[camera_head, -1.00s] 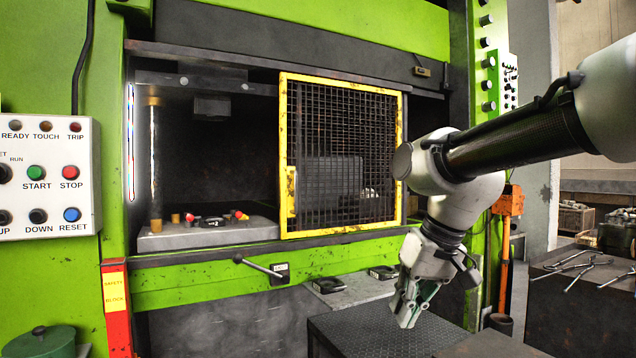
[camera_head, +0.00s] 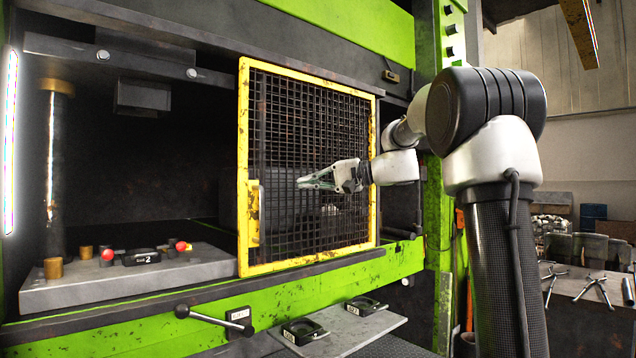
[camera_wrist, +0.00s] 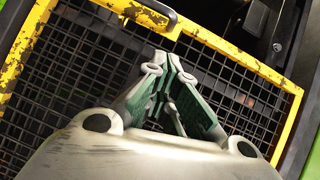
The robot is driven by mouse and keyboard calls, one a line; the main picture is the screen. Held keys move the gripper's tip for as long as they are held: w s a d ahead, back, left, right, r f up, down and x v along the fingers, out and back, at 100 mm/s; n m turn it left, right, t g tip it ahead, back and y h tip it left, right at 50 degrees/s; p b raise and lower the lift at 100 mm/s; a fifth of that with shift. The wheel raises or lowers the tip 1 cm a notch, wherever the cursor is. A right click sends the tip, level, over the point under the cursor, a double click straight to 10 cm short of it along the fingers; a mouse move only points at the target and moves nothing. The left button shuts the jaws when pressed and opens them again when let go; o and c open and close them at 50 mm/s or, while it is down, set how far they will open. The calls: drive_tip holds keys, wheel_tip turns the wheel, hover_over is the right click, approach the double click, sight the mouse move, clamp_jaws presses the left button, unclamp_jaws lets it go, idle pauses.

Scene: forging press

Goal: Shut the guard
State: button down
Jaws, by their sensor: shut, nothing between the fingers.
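The guard is a yellow-framed mesh panel (camera_head: 244,110) on the front of the green press. It covers the right part of the press opening, and the left part is uncovered. Whether the fingers touch the mesh I cannot tell.
A die block (camera_head: 130,290) with small parts on it sits in the uncovered left opening. A lever (camera_head: 215,318) juts out below the opening. A shelf (camera_head: 350,325) with black pieces is below the guard. A table with tongs (camera_head: 590,310) stands at right.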

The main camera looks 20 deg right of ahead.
sight(278, 187)
drive_tip(key=shift+w+a+f, duration=0.25)
drive_tip(key=shift+w+a, duration=0.1)
drive_tip(key=shift+a, duration=0.95)
drive_tip(key=shift+w+a+f, duration=0.2)
drive_tip(key=shift+w+a, duration=0.15)
drive_tip(key=shift+a, duration=0.95)
drive_tip(key=shift+w+a+f, duration=0.25)
drive_tip(key=shift+w+a, duration=0.1)
drive_tip(key=shift+a, duration=0.95)
drive_tip(key=shift+a, duration=0.1)
